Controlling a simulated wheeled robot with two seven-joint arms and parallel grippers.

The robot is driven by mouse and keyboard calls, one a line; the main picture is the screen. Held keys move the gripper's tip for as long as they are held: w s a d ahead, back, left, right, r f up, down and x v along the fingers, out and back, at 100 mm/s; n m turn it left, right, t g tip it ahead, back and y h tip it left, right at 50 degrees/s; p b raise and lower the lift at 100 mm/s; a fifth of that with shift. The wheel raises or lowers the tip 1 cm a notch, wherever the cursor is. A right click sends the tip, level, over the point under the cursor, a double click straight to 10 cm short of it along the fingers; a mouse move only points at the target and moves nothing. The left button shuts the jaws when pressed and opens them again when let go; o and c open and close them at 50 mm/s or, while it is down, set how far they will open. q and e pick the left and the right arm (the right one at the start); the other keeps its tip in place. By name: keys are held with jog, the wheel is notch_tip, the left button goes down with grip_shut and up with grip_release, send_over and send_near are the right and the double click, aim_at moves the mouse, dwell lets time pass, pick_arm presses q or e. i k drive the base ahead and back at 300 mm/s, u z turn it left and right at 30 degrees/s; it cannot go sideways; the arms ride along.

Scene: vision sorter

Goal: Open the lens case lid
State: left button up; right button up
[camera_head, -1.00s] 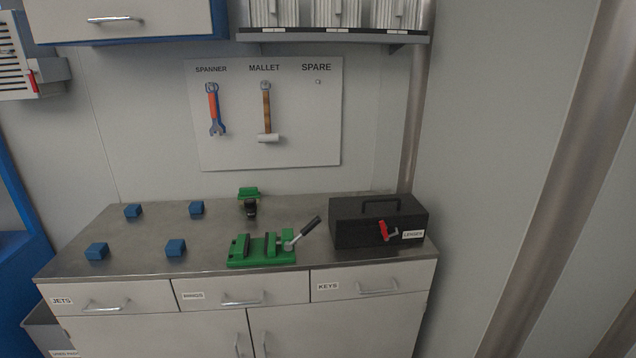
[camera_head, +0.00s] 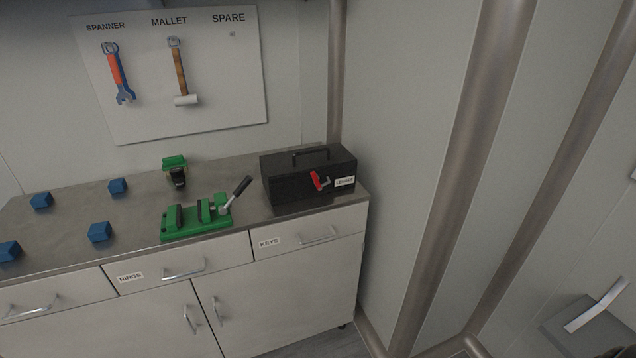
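The lens case (camera_head: 290,186) is a black box with a handle on its lid (camera_head: 310,155). It stands at the right end of the workbench, and its lid looks shut. A red latch (camera_head: 316,180) is on its front, beside a white label (camera_head: 345,182) that seems to read LENSES. Neither of my grippers shows in the head view.
A green vise (camera_head: 190,222) with a raised dark lever stands left of the case on the workbench (camera_head: 140,208). Several blue blocks (camera_head: 100,232) and a green-topped item (camera_head: 175,168) are further left. A grey wall and pipes (camera_head: 470,150) are on the right.

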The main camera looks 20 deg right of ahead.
aim_at(297, 164)
jog(key=u, duration=1.6)
jog(key=i, duration=1.25)
jog(key=z, duration=4.05)
